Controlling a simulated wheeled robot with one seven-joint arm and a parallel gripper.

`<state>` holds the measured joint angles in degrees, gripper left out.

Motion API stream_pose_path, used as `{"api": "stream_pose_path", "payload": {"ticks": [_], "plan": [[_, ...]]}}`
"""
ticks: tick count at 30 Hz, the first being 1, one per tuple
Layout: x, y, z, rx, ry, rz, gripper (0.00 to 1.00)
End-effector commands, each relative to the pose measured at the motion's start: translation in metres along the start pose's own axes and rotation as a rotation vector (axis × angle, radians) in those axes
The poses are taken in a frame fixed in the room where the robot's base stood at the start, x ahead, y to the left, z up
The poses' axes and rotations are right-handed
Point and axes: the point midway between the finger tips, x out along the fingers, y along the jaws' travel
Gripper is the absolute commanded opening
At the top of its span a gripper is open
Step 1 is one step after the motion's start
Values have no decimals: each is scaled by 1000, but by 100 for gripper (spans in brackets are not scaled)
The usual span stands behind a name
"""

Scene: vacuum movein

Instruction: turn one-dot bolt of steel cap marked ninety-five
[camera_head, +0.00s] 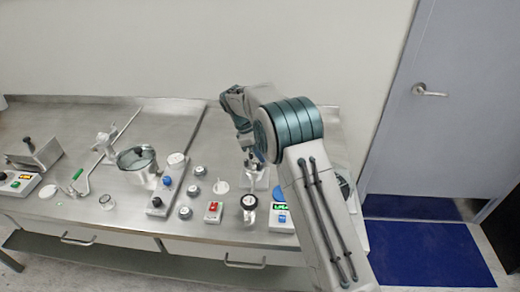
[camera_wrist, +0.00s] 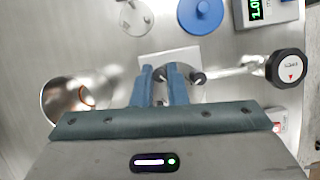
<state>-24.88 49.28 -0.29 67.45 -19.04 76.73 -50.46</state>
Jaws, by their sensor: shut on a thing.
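My gripper (camera_wrist: 160,72) points down at the bench, its two blue-grey fingers close together. It is shut on a small part between the fingertips, most likely a bolt of the steel cap, though the fingers cover it. A round steel piece, apparently the cap (camera_wrist: 190,96), shows partly behind the fingers, over a pale square plate (camera_wrist: 182,54). A dark bolt-like knob (camera_wrist: 197,77) stands just right of the right finger. No dot marks or ninety-five can be read. In the head view my gripper (camera_head: 250,160) is at the pale plate (camera_head: 262,183), largely hidden by my arm.
A steel cup (camera_wrist: 62,100) stands left of the fingers. A black-rimmed gauge (camera_wrist: 287,67) on a steel pipe is at right. A blue disc (camera_wrist: 201,14) and a display box (camera_wrist: 270,11) lie beyond. Several knobs and a steel pot (camera_head: 137,160) stand farther left on the bench.

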Motion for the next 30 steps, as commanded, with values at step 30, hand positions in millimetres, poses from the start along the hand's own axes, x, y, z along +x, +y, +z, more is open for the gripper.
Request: {"api": "stream_pose_path", "payload": {"ticks": [30], "plan": [[0, 1, 0, 73, 1, -29, 35]]}}
